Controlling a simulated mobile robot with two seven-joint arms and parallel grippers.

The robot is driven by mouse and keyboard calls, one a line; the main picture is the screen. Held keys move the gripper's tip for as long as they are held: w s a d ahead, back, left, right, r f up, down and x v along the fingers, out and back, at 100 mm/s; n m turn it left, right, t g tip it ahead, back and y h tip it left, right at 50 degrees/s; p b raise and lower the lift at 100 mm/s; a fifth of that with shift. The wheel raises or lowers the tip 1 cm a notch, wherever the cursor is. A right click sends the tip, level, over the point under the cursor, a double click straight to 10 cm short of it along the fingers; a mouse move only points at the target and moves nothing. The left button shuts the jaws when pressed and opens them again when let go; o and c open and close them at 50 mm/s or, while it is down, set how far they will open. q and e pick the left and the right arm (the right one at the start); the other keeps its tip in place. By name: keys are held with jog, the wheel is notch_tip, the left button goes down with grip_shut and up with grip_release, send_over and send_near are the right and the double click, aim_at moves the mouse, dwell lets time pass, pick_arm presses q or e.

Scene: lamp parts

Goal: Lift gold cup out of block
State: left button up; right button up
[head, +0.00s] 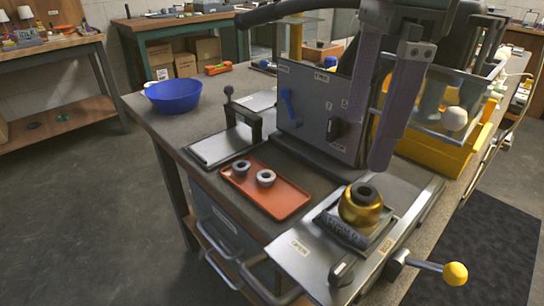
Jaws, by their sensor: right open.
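The gold cup (361,213) is a rounded shiny piece with a dark hole in its top. It sits upright in the grey block (345,234) on a metal plate at the front right of the bench. How deep it sits in the block is hidden. My right gripper (368,138) reaches down from the top, with two long grey-purple fingers spread apart. It is open and empty, above and behind the cup, and does not appear to touch it. My left gripper is not in view.
An orange tray (290,203) with two grey rings lies left of the block. A grey panel with a blue lever (289,105) stands behind. A yellow crate (435,150) is at right. A yellow-knobbed handle (455,273) juts out front right. A blue bowl (174,96) stands far left.

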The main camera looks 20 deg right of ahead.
send_over(365, 191)
jog(key=shift+h, duration=0.3)
jog(key=f, duration=0.4)
jog(key=shift+w+a+f, duration=0.15)
jog(key=shift+w+a, duration=0.1)
jog(key=f, duration=0.5)
jog(key=shift+s+d+f+p, duration=0.25)
jog(key=shift+f+p, duration=0.1)
jog(key=shift+f, duration=0.05)
jog(key=shift+c, duration=0.2)
jog(key=c, duration=1.4)
jog(key=shift+r, duration=0.15)
